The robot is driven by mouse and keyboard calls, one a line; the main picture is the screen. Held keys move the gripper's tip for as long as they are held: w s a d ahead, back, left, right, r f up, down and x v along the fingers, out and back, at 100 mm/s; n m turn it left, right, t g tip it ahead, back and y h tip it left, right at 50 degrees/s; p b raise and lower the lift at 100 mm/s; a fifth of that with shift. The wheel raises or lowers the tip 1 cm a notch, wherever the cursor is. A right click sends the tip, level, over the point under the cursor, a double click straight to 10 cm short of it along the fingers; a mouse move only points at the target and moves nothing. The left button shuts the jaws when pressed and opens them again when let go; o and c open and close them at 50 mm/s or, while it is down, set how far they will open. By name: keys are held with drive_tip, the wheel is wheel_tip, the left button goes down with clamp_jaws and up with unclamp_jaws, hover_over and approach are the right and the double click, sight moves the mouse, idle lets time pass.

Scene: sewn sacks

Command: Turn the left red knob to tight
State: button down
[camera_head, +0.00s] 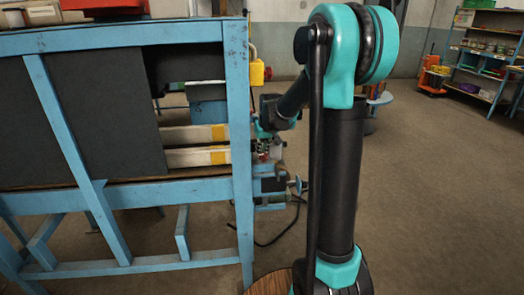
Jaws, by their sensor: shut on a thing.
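My arm reaches back to the blue-framed workbench, and my gripper (264,148) is at the right end of the bench, small and partly hidden behind the frame post. It is shut on a small red part (262,156), which looks like a red knob. The gripper covers most of this part, so its turn angle cannot be read. I cannot make out a second red knob or any tight mark.
The blue frame (236,100) with dark panels fills the left. A yellow padlock-like block (257,72) hangs on its post. A vise-like fitting (270,185) sticks out below the gripper. A dark cable (275,240) lies on the floor. Blue shelves (487,50) stand far right.

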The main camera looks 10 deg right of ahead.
sight(264, 154)
drive_tip(key=shift+s+f, duration=0.1)
drive_tip(key=shift+s, duration=0.1)
drive_tip(key=shift+d+m+h, duration=0.25)
drive_tip(key=shift+m+h, duration=0.15)
drive_tip(key=shift+m, duration=0.9)
drive_tip(key=c, duration=1.6)
unclamp_jaws()
drive_tip(key=shift+s, duration=0.1)
drive_tip(key=shift+r, duration=0.4)
drive_tip(key=v, duration=0.2)
drive_tip(key=shift+s+r, duration=0.25)
drive_tip(key=s, duration=1.1)
drive_tip(key=shift+s+a+f, duration=0.15)
drive_tip(key=shift+s, duration=0.2)
